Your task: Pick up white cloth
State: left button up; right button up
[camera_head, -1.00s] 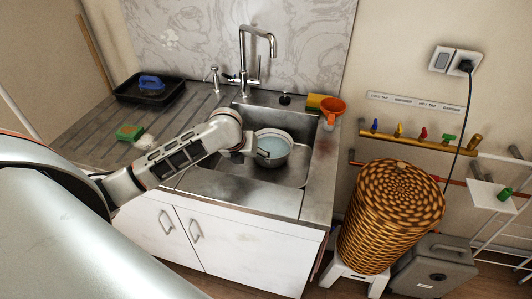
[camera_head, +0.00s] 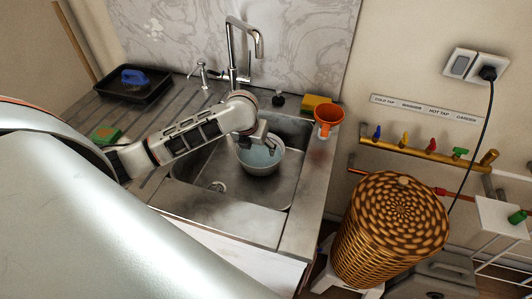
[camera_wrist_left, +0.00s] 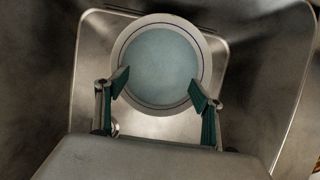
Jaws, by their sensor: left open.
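My left gripper (camera_head: 268,147) is over the white bowl (camera_head: 259,170) in the sink. In the left wrist view my left gripper (camera_wrist_left: 160,92) is open and empty, its two fingers apart over the near part of the bowl (camera_wrist_left: 122,50). The bowl has a dark line around its rim and holds something smooth and pale blue that looks like water. I cannot make out a white cloth in the current views. My right gripper is not in view.
The metal sink (camera_head: 237,213) surrounds the bowl, with a tap (camera_head: 232,55) behind. A yellow sponge (camera_head: 316,104) and an orange funnel (camera_head: 328,118) sit at the right rim. A black tray (camera_head: 131,85) and green sponge (camera_head: 105,135) are left. A wicker basket (camera_head: 392,225) stands right.

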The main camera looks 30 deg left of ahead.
aim_at(260, 157)
pick_arm(q)
jog(key=shift+f, duration=0.3)
jog(key=x, duration=0.6)
jog(key=shift+w+d+f, duration=0.1)
jog(key=shift+d+f, duration=0.05)
jog(key=shift+f, duration=0.25)
jog(key=c, duration=0.9)
jog(key=shift+c, duration=0.2)
notch_tip(260, 157, up, 10)
